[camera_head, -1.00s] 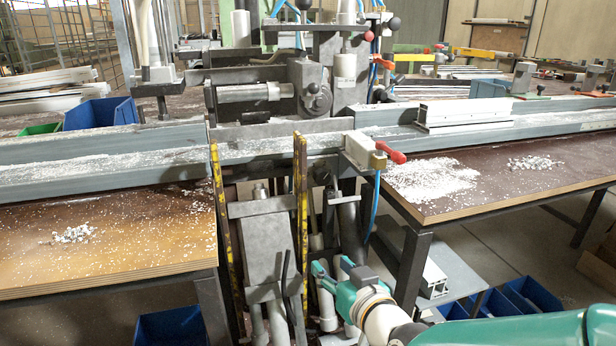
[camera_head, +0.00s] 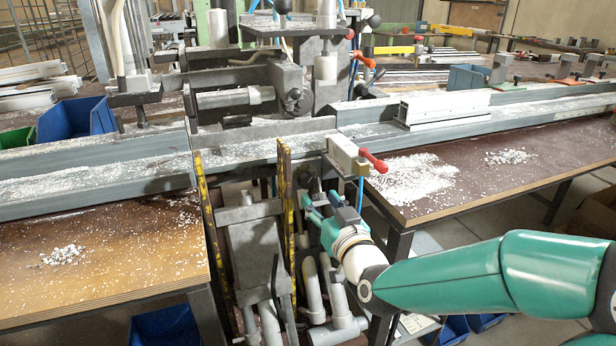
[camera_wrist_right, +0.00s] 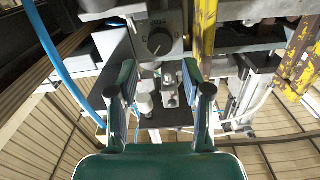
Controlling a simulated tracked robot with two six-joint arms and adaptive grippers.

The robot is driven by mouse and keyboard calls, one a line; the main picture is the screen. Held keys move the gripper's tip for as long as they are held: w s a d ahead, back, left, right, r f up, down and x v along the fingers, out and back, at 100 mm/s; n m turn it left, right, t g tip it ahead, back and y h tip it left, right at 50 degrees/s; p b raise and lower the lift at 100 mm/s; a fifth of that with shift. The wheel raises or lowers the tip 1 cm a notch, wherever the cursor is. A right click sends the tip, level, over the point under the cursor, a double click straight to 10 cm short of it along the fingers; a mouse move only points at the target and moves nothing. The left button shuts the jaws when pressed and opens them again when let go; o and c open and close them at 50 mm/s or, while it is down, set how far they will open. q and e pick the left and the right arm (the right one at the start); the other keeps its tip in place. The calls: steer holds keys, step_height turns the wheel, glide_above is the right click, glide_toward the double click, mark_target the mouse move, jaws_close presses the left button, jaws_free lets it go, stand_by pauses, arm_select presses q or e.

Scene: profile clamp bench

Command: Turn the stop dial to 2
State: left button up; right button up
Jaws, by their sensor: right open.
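The stop dial (camera_wrist_right: 158,42) is a dark round knob on a grey plate, near the top middle of the right wrist view. In the head view my right gripper (camera_head: 325,208) is below the clamp block with the red lever (camera_head: 345,155), by the yellow upright. I cannot make out the dial clearly there. My left gripper is not in view.
A yellow scale upright (camera_head: 287,200) stands close left of my right gripper. The right table (camera_head: 470,195), covered with white chips, has its edge near my forearm. A blue hose (camera_wrist_right: 62,65) runs down the left of the right wrist view. Grey pipes (camera_head: 325,300) stand below.

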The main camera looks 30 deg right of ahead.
mark_target(308, 183)
steer(key=x, duration=0.8)
steer(key=shift+w, duration=0.1)
steer(key=c, duration=0.9)
steer(key=shift+a+f+n+b, duration=0.1)
steer(key=shift+f+n+b, duration=0.15)
steer(key=shift+n+b, duration=0.4)
steer(key=shift+r+n+b, duration=0.15)
steer(key=shift+n+b, duration=0.1)
steer(key=shift+b, duration=0.05)
steer(key=o, duration=0.9)
